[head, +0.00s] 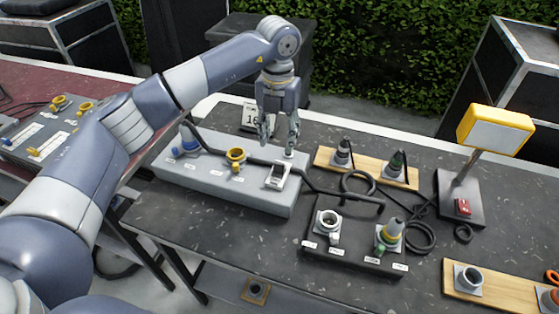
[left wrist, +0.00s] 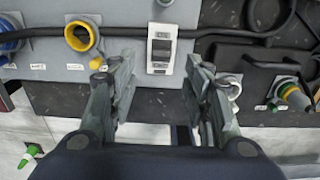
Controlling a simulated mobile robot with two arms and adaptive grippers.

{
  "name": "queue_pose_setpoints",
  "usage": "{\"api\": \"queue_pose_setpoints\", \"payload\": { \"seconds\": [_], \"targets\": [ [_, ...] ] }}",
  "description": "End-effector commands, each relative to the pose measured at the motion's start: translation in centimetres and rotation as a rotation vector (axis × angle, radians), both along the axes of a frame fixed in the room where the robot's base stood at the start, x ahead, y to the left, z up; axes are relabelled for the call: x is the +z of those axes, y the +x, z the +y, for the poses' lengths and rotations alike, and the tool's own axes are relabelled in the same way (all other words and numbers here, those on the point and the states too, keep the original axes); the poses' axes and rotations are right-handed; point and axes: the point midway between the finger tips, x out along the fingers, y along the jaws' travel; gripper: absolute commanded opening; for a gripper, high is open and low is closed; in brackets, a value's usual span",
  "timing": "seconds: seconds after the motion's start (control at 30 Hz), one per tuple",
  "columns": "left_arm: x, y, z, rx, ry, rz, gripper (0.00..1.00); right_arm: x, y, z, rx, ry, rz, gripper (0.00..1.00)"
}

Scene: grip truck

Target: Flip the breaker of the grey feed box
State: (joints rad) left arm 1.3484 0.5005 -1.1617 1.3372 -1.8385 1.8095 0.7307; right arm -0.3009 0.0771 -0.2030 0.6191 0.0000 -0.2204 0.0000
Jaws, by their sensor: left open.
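The grey feed box (head: 215,178) lies on the dark table in the head view, with a blue connector, a yellow socket (head: 236,157) and a white breaker (head: 278,174) on its top. In the left wrist view the breaker (left wrist: 161,50) is a white frame with a dark rocker, just beyond and between my fingers. My left gripper (head: 279,147) is open and empty, pointing down above the rear of the box near the breaker. It also shows in the left wrist view (left wrist: 160,80). I cannot tell the rocker's position. My right gripper is not in view.
A dark box (head: 318,252) with a white socket and a green-yellow connector sits right of the feed box. Black cables (head: 345,196) run over the table. A wooden board (head: 365,168) with two plugs, a yellow lamp (head: 495,130) and a number card (head: 252,118) stand behind.

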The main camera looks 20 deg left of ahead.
Motion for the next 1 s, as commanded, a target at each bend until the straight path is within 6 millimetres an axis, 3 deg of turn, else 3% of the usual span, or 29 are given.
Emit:
{"api": "queue_pose_setpoints", "payload": {
  "seconds": [0.17,0.4,0.6,0.83,0.87,1.0],
  "targets": [
    [-3.4,-0.2,0.0,-0.002,0.002,0.007,0.45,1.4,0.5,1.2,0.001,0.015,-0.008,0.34],
    [-7.2,-0.1,-0.1,0.0,0.0,0.004,0.45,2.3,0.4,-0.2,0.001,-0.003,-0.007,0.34],
    [-8.4,-0.1,-0.1,-0.002,0.0,0.002,0.45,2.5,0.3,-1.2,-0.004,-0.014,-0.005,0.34],
    [-8.5,-0.1,-0.1,-0.002,0.0,0.002,0.45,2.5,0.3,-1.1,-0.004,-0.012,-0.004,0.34],
    [-8.5,-0.1,-0.1,-0.002,0.0,0.002,0.43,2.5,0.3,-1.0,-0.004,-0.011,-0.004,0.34],
    [-8.5,-0.1,-0.1,-0.001,0.0,0.002,0.11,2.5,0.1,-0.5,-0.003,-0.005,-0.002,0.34]
  ]
}}
